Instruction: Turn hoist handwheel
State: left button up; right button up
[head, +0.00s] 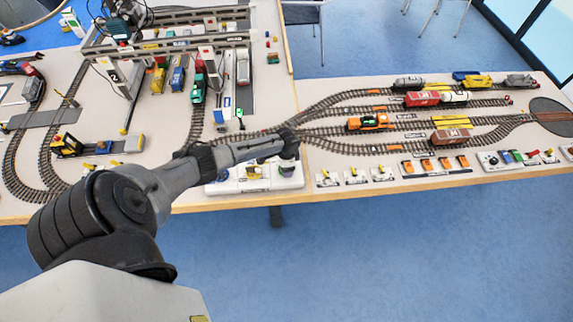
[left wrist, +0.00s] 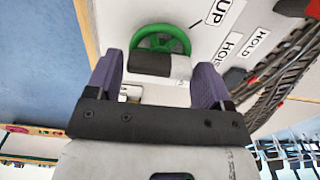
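The green hoist handwheel (left wrist: 160,36) shows at the top of the left wrist view, on a white panel (left wrist: 125,15) lettered "UP", "HOIST" and "HOLD". My left gripper (left wrist: 156,70) has its two purple-grey fingers spread wide. The wheel lies ahead of the fingertips, roughly centred between them; I cannot tell whether they touch it. A dark and white block covers its lower edge. In the head view my left gripper (head: 287,168) points down at the right end of the white control panel (head: 240,187) on the table's front edge, and it hides the wheel there. My right gripper is not in view.
A gantry crane frame (head: 170,44) stands over tracks at the upper left. Model trains, such as an orange locomotive (head: 370,122), stand on tracks to the right. Several small lever blocks (head: 355,177) line the front edge right of the panel. Blue floor lies in front.

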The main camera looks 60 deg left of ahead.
pick_arm(q)
jog(key=o, duration=0.3)
notch_tip(320, 180, up, 14)
jog(key=p, duration=0.1)
jog(key=shift+p, duration=0.4)
dwell(0.3)
